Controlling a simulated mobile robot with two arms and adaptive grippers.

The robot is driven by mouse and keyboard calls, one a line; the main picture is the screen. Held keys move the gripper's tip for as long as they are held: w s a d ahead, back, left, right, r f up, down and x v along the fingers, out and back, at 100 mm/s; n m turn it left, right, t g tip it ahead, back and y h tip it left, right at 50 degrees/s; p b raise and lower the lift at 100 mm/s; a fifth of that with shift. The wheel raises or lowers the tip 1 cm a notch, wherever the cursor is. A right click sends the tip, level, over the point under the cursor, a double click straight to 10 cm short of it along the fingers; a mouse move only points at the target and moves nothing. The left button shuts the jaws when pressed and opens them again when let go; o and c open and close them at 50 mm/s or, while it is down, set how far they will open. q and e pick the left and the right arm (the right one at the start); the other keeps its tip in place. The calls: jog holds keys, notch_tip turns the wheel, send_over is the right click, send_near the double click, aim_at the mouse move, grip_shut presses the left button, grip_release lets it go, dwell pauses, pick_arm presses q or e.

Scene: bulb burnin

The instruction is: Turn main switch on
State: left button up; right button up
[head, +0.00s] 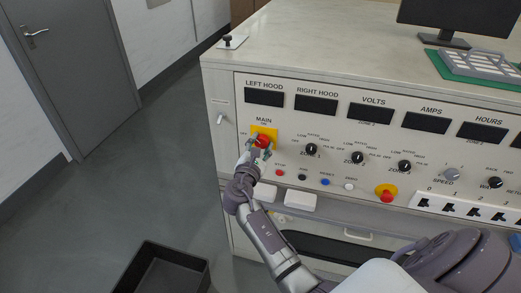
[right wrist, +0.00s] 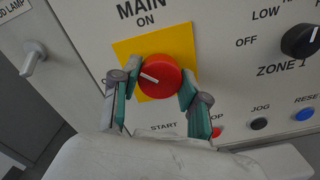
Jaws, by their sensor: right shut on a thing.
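The main switch is a red rotary knob (head: 262,141) on a yellow plate (head: 270,132), under the MAIN label on the left of the front panel. In the right wrist view the knob (right wrist: 160,76) has a white mark that points left and slightly up, away from the ON label above it. My right gripper (head: 259,148) is at the knob, with one green-padded finger on each side; in the right wrist view the fingers (right wrist: 158,88) are shut on it. The yellow plate (right wrist: 128,48) shows around it. My left gripper is not in view.
To the right are the ZONE 1 knob (head: 311,149), other zone knobs and a red emergency button (head: 386,194) on yellow. Small buttons, including a blue one (head: 325,182), sit below. A metal lever (head: 220,118) is at the panel's left edge. A black bin (head: 163,270) stands on the floor.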

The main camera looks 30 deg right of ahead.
jog(key=m+b, duration=0.1)
jog(key=m, duration=0.1)
jog(key=m+b, duration=0.3)
jog(key=m, duration=0.1)
jog(key=shift+f+b, duration=0.25)
jog(key=shift+b, duration=0.15)
jog(key=shift+r+m+b, duration=0.15)
jog(key=shift+m+b, duration=0.9)
jog(key=shift+m, duration=0.45)
jog(key=o, duration=1.1)
jog(key=shift+o, duration=0.2)
jog(key=v, duration=0.7)
jog(key=shift+s+a, duration=0.15)
jog(key=shift+a, duration=0.05)
